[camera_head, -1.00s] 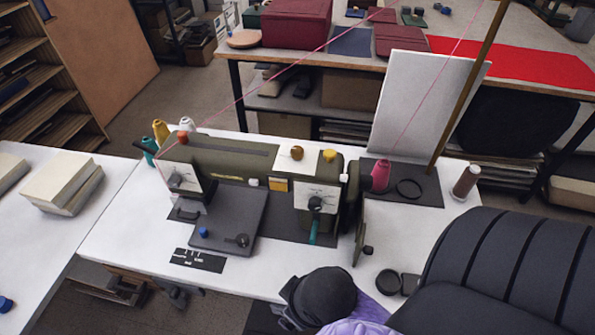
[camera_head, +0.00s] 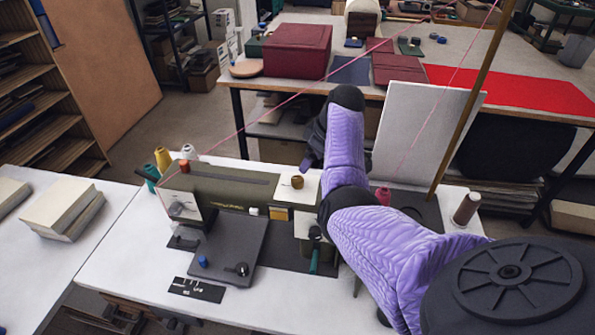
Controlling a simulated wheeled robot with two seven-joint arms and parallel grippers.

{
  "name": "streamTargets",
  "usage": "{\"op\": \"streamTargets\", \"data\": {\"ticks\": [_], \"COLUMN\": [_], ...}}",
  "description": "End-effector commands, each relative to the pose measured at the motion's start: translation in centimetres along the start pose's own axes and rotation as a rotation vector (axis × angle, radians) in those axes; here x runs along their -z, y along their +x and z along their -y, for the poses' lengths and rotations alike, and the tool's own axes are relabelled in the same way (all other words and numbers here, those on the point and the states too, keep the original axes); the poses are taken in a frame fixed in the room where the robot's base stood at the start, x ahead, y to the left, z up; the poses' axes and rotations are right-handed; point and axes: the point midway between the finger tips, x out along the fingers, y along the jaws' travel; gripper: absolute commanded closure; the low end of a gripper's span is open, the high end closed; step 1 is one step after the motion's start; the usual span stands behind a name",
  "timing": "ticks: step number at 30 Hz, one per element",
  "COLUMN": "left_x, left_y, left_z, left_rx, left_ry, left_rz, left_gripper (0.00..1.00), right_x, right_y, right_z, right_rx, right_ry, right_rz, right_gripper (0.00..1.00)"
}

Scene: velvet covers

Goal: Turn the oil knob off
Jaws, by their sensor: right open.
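The olive-green sewing machine (camera_head: 233,193) stands on the white table. An amber round knob (camera_head: 297,181) sits on a white plate on its top; I cannot read a label showing whether this is the oil knob. An orange-red knob (camera_head: 184,166) is at the machine's left end. A blue knob (camera_head: 203,261) and a black knob (camera_head: 241,269) are on the dark plate in front. My right gripper (camera_head: 308,164) is open, dark and small in view, above and just behind the amber knob, apart from it. My purple right arm hides the machine's right end. My left gripper is not in view.
A pink thread cone (camera_head: 383,196) and a brown spool (camera_head: 467,208) stand to the right. A wooden pole (camera_head: 470,95) and a white board (camera_head: 420,130) rise behind. Thread cones (camera_head: 163,159) stand behind the machine's left end. Books (camera_head: 62,212) lie on the left table.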

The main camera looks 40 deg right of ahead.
Motion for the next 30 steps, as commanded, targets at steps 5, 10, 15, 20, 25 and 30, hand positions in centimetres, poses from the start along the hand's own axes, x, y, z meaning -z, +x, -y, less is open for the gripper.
{"op": "streamTargets", "data": {"ticks": [5, 10, 15, 20, 25, 30], "left_x": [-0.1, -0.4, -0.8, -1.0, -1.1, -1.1], "left_y": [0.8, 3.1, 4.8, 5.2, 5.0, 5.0], "left_z": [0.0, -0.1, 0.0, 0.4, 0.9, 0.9], "left_rx": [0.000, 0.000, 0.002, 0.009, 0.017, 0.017], "left_ry": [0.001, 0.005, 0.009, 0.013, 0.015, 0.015], "left_rz": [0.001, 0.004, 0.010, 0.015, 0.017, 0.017], "left_gripper": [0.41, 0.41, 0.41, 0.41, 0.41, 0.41], "right_x": [0.5, 0.4, 0.5, 0.6, 0.7, 0.7], "right_y": [2.1, 6.7, 9.3, 9.8, 9.7, 9.7], "right_z": [0.1, 0.2, 0.2, 0.2, 0.2, 0.2], "right_rx": [0.026, 0.023, 0.020, 0.019, 0.018, 0.018], "right_ry": [-0.010, -0.009, -0.010, -0.010, -0.009, -0.009], "right_rz": [-0.018, -0.017, -0.017, -0.018, -0.017, -0.017], "right_gripper": [0.18, 0.18, 0.18, 0.18, 0.18, 0.48]}}
